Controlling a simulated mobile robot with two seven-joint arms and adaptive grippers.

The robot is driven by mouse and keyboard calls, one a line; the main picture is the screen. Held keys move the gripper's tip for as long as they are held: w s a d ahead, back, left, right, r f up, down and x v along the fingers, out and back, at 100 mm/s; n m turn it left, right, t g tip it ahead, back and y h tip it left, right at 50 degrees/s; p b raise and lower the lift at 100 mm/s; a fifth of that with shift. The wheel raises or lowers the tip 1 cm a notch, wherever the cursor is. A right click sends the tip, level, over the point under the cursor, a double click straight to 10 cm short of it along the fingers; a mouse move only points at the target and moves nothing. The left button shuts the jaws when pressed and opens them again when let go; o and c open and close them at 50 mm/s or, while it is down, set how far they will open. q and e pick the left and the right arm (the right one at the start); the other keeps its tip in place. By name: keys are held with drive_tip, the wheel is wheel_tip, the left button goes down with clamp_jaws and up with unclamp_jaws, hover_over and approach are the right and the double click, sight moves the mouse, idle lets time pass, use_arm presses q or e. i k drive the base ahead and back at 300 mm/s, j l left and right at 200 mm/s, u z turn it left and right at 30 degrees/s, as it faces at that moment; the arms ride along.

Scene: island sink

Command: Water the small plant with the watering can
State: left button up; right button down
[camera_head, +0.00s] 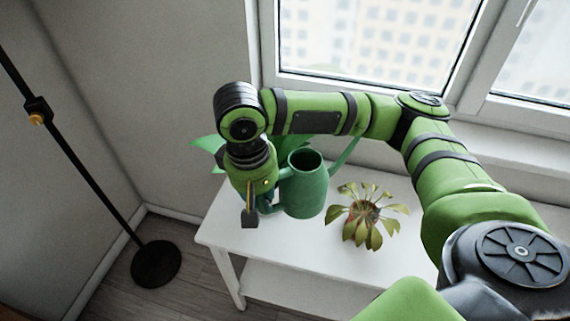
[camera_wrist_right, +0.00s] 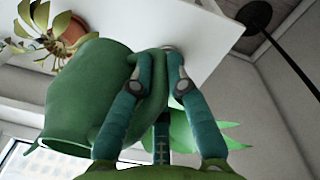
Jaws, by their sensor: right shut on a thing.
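The watering can (camera_head: 304,192) is green with an open round top, and it looks nearly upright in the head view. Its thin spout (camera_head: 345,155) points up and right, above the small plant's side. My right gripper (camera_head: 268,195) is shut on the can's handle at its left side. In the wrist view the can (camera_wrist_right: 85,105) lies left of my right gripper's fingers (camera_wrist_right: 157,62). The small plant (camera_head: 365,214) has yellow-green leaves and stands on the white table right of the can. Its reddish pot (camera_wrist_right: 70,32) shows in the wrist view. My left gripper is not in view. Whether the can touches the table is unclear.
The white table (camera_head: 285,252) has bare room at its front and around the small plant. A larger green leafy plant (camera_head: 207,150) is partly hidden behind my right arm. A black floor lamp (camera_head: 155,264) stands left. A window (camera_head: 370,40) and sill lie behind.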

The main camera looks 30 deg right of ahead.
sight(360, 227)
drive_tip(key=z, duration=0.4)
drive_tip(key=l+z, duration=0.15)
drive_tip(key=z, duration=0.7)
drive_tip(key=i+l+z, duration=0.1)
drive_tip(key=z, duration=0.3)
